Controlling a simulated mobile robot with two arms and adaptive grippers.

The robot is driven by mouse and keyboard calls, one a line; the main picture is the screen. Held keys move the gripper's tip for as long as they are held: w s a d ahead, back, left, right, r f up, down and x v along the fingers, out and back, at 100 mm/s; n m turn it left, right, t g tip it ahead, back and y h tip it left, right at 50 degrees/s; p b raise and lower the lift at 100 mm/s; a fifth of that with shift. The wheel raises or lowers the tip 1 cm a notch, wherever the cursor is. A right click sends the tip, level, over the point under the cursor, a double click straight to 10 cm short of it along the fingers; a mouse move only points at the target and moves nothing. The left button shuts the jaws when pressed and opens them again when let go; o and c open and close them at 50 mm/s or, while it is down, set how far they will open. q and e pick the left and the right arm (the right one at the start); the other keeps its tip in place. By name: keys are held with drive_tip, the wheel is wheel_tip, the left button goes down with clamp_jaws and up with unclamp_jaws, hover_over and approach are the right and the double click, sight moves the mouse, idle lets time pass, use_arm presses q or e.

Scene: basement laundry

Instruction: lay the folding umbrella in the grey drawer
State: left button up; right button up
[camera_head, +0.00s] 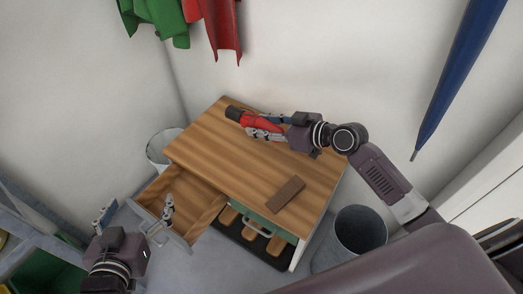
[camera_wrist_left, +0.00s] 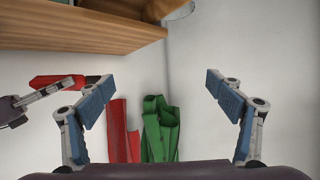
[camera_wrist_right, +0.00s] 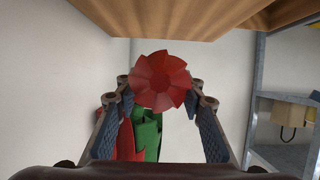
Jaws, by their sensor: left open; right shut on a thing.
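The red folding umbrella with a black end (camera_head: 262,123) is held above the back left of the wooden cabinet top. My right gripper (camera_head: 256,131) is shut on it. In the right wrist view the umbrella's round pleated red end (camera_wrist_right: 160,82) shows between the fingers; it also appears at the left of the left wrist view (camera_wrist_left: 58,82). The grey drawer (camera_head: 178,243) is pulled out at the cabinet's left front, and its visible wooden inside is empty. My left gripper (camera_head: 137,213) is open and empty by the drawer front, one finger appearing over the drawer.
Grey bins stand left (camera_head: 160,147) and right (camera_head: 358,232) of the cabinet. A blue umbrella (camera_head: 460,75) hangs at right. Green and red garments (camera_head: 165,20) hang on the wall. A green crate (camera_head: 45,274) is at lower left.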

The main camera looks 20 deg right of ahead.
sight(262, 155)
wheel_tip(262, 155, down, 4)
drive_tip(key=shift+r+b, duration=0.25)
drive_tip(key=shift+b, duration=0.3)
wheel_tip(262, 155, down, 3)
drive_tip(key=shift+r+b, duration=0.1)
drive_tip(key=shift+b, duration=0.45)
drive_tip(key=shift+f, duration=0.3)
wheel_tip(262, 155, down, 3)
drive_tip(key=shift+f+b, duration=0.1)
drive_tip(key=shift+b, duration=0.6)
use_arm(q)
wheel_tip(262, 155, up, 20)
drive_tip(key=d+t+h, duration=0.2)
drive_tip(key=t+h, duration=0.1)
drive_tip(key=t, duration=0.7)
drive_tip(key=shift+d, duration=0.3)
drive_tip(key=shift+r, duration=0.1)
use_arm(e)
drive_tip(key=shift+f, duration=0.1)
use_arm(q)
drive_tip(key=shift+s+r+t+h, duration=0.3)
drive_tip(key=shift+r+t, duration=0.05)
drive_tip(key=shift+t, duration=0.05)
